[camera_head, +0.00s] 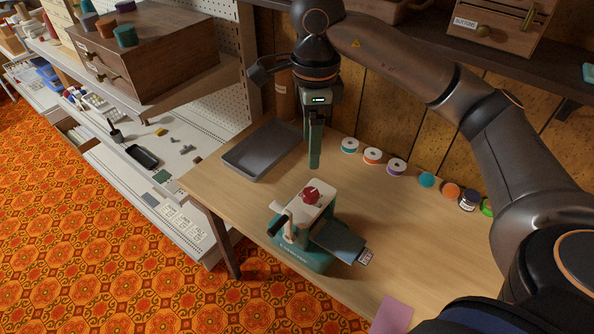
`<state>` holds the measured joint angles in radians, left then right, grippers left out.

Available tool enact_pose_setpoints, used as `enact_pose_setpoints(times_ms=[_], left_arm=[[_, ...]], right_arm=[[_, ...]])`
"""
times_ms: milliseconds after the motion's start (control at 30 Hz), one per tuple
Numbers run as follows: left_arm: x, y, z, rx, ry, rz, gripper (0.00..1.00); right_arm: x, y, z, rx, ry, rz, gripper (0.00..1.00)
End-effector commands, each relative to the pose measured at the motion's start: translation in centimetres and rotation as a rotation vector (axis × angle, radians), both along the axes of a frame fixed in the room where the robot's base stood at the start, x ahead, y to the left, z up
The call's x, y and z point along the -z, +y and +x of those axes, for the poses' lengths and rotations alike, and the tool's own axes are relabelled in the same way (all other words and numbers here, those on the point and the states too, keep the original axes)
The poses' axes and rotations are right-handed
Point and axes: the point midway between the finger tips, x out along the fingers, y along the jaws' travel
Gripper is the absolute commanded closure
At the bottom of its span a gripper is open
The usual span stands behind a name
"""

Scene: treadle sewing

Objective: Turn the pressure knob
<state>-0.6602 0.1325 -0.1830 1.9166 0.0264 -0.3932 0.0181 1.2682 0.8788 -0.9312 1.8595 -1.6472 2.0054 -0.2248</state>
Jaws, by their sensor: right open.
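The red pressure knob (311,195) sits on the white top of a small teal and white machine (318,262) on the wooden table. The machine has a dark handle on its left side and a dark plate at its right. My right gripper (314,164) points down above the table, behind the knob in the picture and apart from it. It is open and empty, though its fingers overlap in this view. My left gripper is out of view.
A grey tray (262,150) lies left of my right gripper. Several thread spools, including a teal-centred one (349,146), line the table's back. A pink sheet (392,316) lies at the front. Shelves with a wooden drawer box (160,50) stand at left. Bare tabletop lies right of the machine.

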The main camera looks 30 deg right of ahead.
Motion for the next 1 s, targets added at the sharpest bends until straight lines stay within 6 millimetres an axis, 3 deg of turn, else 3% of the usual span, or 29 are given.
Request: enact_pose_setpoints(times_ms=[167,633,800,1000], left_arm=[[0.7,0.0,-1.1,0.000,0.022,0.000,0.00],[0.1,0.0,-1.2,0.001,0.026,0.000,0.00],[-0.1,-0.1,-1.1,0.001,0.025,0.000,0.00],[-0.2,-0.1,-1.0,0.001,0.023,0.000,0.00]], right_arm=[[1.5,-0.2,-0.1,0.001,0.003,-0.009,0.26],[10.3,-0.1,-0.2,0.001,0.004,-0.006,0.26],[11.9,-0.1,-0.1,0.000,0.001,-0.005,0.26],[12.4,-0.1,0.0,0.000,-0.001,-0.005,0.26]])
